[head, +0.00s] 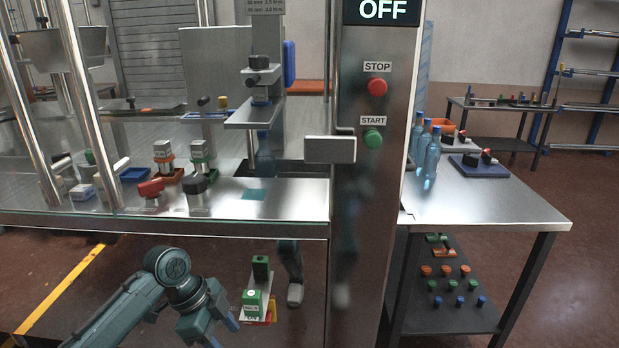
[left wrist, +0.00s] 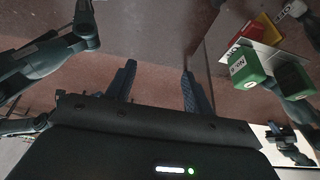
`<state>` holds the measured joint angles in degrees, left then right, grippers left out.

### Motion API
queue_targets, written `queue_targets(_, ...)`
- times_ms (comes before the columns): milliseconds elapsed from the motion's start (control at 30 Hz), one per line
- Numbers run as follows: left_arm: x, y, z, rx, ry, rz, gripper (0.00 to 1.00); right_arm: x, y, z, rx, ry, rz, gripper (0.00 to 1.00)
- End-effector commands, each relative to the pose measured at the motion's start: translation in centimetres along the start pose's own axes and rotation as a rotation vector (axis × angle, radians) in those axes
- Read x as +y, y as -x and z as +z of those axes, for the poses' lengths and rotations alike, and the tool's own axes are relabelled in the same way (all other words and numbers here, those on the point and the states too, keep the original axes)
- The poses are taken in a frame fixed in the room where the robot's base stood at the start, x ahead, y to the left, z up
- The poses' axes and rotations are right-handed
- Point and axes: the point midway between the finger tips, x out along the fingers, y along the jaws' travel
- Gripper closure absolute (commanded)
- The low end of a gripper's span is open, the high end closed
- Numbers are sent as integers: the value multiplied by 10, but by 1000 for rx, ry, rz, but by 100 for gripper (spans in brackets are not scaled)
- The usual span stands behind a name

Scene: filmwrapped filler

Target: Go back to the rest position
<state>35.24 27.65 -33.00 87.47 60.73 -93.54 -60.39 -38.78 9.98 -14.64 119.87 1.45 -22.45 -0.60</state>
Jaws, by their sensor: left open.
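My left gripper (head: 222,335) is low in the head view, below the front edge of the machine's metal table, at the picture's bottom edge. In the left wrist view its two dark blue fingers (left wrist: 158,88) stand apart with only floor between them, so it is open and empty. The head view shows no clear sign of my right gripper. Dark arm links show at the left of the left wrist view, but no right fingertips can be made out.
A green labelled block (head: 253,303) is just right of my left gripper, apart from it; it also shows in the left wrist view (left wrist: 246,70). The metal machine table (head: 290,205) and control column (head: 365,240) stand ahead. Blue bottles (head: 430,160) stand on the right table (head: 480,205).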

Motion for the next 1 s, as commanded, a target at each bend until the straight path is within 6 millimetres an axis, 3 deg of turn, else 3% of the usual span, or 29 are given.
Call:
queue_targets(100,11,-31,-4,29,88,-55,48,0,1,-2,-2,0,0,100)
queue_targets(367,40,-88,-12,121,340,-229,48,4,-1,-9,6,3,8,100)
queue_targets(533,76,-116,-14,228,581,-393,48,4,1,-9,-5,0,12,100)
queue_targets(667,110,-120,-10,326,776,-537,48,6,2,-10,-9,-3,16,100)
queue_targets(800,146,-109,-1,418,939,-677,48,7,4,-9,-18,-5,20,100)
queue_targets(1000,178,-90,7,499,1046,-797,48,8,6,0,-43,-9,24,100)
